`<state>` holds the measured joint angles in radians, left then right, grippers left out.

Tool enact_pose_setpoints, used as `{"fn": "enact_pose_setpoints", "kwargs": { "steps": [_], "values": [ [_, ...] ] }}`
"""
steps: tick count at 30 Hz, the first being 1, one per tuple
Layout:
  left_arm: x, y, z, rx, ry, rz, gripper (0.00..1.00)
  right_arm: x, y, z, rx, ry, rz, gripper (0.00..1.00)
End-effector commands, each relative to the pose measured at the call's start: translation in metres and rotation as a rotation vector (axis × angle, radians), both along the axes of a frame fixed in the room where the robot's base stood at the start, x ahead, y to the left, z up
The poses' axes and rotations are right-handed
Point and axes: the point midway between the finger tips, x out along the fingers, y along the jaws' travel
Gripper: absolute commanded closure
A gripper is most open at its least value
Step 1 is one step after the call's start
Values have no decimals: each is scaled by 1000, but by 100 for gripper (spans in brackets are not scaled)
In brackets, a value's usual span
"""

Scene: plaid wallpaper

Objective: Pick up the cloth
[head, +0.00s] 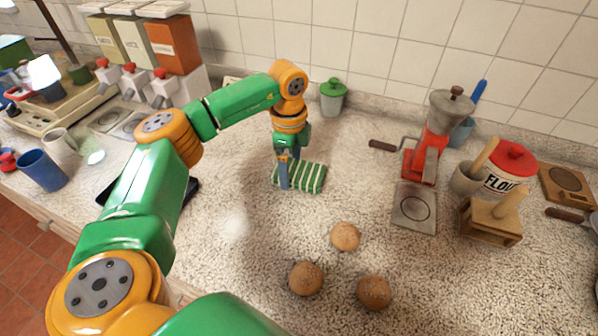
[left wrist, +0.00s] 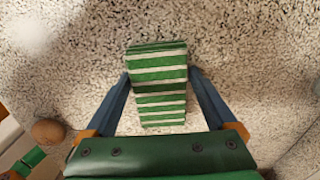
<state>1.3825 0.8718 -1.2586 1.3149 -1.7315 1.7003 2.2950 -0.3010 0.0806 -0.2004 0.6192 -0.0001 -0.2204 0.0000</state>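The cloth is a folded green and white striped one (head: 314,179) lying on the counter in the middle of the head view. My left gripper (head: 289,174) points down over its left part. In the left wrist view the cloth (left wrist: 160,82) lies between the two blue fingers of my left gripper (left wrist: 160,75). The fingers are spread, one along each side of the cloth, with tips close to its edges. Whether they touch it I cannot tell. My right gripper is not in view.
Several brown round buns, one of them here (head: 345,236), lie in front of the cloth. A green-lidded jar (head: 332,98) stands behind it. A red grinder (head: 428,150), flour tin (head: 507,170) and wooden press (head: 490,222) stand right. A blue cup (head: 42,170) is far left. Bare counter surrounds the cloth.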

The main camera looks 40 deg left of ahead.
Motion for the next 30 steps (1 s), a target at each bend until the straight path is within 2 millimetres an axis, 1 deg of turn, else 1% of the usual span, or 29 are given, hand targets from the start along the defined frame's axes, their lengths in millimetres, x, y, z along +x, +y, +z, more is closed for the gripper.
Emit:
{"fn": "enact_pose_setpoints", "kwargs": {
  "steps": [1, 2, 3, 5, 6, 14, 17, 20, 24, 25, 26, 27, 29, 30],
  "values": [
    [0, 0, 0, 0, 0, 0, 27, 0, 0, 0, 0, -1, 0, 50],
    [0, 0, 0, 0, 0, 0, 35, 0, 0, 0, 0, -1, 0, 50],
    [0, 0, 0, 0, 0, 0, 46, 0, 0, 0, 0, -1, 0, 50],
    [0, 0, 0, 0, 0, 0, 62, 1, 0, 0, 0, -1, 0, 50],
    [0, 0, 0, 0, 0, 0, 73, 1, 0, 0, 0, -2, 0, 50],
    [0, 0, 2, 0, -1, 0, 73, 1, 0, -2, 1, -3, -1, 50],
    [1, 0, 11, 0, -3, 0, 73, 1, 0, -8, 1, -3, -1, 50],
    [0, 0, 31, -2, -6, 0, 73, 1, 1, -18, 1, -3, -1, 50],
    [-32, 8, 67, 1, -8, 0, 73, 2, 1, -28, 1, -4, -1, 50],
    [-39, 9, 84, 3, -9, -1, 73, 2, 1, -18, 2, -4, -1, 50],
    [-45, 11, 96, 4, -8, 1, 73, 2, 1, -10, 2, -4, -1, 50],
    [-56, 14, 103, 4, -6, 2, 73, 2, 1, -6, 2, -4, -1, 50],
    [-75, 17, 107, 3, -4, 2, 73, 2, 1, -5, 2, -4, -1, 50],
    [-85, 19, 113, 2, -4, 3, 73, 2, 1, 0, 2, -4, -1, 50]
  ]
}}
